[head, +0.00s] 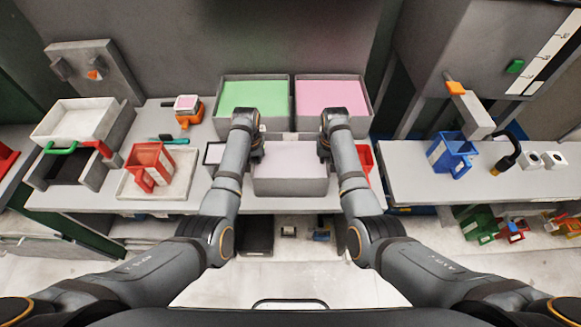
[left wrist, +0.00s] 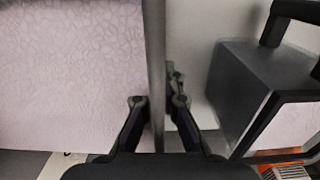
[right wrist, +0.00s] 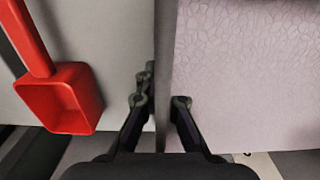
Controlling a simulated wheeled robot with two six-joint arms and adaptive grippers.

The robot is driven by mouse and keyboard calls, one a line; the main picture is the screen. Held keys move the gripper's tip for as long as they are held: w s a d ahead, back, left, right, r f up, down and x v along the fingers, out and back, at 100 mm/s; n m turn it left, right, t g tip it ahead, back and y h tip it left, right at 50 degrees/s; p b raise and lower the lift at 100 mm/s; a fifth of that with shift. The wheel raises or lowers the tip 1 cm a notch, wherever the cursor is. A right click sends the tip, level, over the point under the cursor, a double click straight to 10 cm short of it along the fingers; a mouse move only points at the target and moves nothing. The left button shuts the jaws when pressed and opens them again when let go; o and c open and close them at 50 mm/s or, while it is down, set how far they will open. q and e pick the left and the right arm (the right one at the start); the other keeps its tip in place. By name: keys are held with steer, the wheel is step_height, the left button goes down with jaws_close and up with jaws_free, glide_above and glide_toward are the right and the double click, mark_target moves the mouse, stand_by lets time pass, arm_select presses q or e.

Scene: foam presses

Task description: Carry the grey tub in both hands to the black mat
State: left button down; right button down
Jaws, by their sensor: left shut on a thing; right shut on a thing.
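The grey tub (head: 290,187), filled level with a pale lilac textured material, is between my two arms at the middle of the bench. My left gripper (left wrist: 158,101) is shut on its left side wall (left wrist: 155,50). My right gripper (right wrist: 161,101) is shut on its right side wall (right wrist: 164,50). In the head view both grippers point down at opposite sides of the tub, and my wrists hide part of its rims. The tub looks level. I cannot tell whether it touches the bench. I cannot make out the black mat for certain.
Tubs with green (head: 255,94) and pink (head: 335,94) filling stand behind. A dark-walled box (left wrist: 262,80) is close left of the tub. A red scoop (right wrist: 63,98) lies close right. A red holder (head: 149,166) is further left; a blue holder (head: 451,152) stands on the right bench.

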arm_select(q)
steer(key=shift+r, duration=0.1)
arm_select(e)
steer(key=shift+r, duration=0.1)
